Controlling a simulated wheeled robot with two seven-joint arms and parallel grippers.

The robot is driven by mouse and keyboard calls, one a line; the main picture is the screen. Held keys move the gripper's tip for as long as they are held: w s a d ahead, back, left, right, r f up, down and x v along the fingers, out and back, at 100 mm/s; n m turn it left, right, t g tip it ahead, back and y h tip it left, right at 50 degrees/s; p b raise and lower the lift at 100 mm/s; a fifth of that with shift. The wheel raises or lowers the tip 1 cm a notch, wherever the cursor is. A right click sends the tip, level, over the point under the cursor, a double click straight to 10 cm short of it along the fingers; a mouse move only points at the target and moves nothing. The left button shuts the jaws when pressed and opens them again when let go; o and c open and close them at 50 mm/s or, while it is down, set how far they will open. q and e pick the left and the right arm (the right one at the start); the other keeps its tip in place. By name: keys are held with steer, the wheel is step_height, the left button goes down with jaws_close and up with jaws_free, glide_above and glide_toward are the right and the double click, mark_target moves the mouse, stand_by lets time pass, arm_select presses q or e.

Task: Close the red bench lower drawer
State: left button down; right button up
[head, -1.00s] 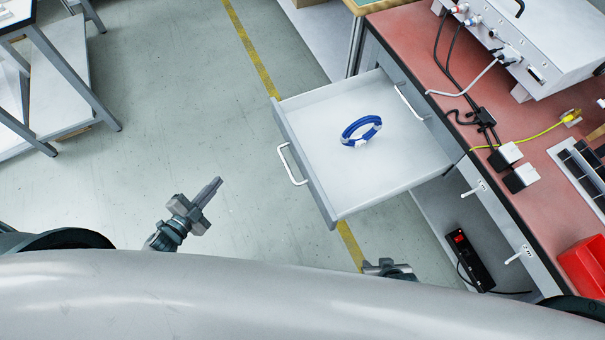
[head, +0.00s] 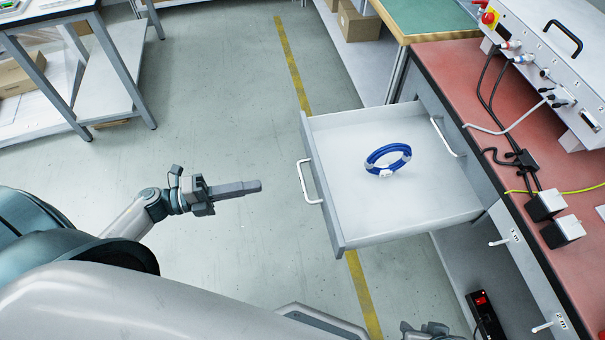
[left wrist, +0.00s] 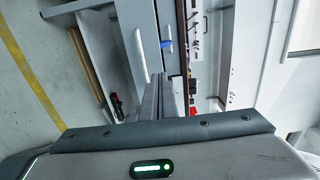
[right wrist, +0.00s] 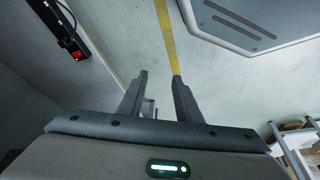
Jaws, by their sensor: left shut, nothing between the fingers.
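The red bench (head: 450,75) has a light grey drawer (head: 425,200) standing pulled far out, with a coiled blue cable (head: 387,160) lying inside. Its front carries a pale bar handle (head: 308,182) facing left. My left gripper (head: 258,186) is shut and empty, a short gap left of the handle and pointing toward it. In the left wrist view, its closed fingers (left wrist: 160,95) point toward the drawer front and handle (left wrist: 140,55). My right gripper (head: 425,330) shows only partly at the bottom edge. In the right wrist view, its fingers (right wrist: 160,80) are apart with nothing between them.
A black power box (head: 485,315) with a red switch is on the shelf below the bench. A grey case (head: 560,60), cables and adapters stand on the red top. A green-topped table (head: 425,18) is behind. The floor left of the drawer is clear.

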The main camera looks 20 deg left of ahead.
mark_target(318, 175)
arm_select(q)
steer(key=shift+d, duration=0.1)
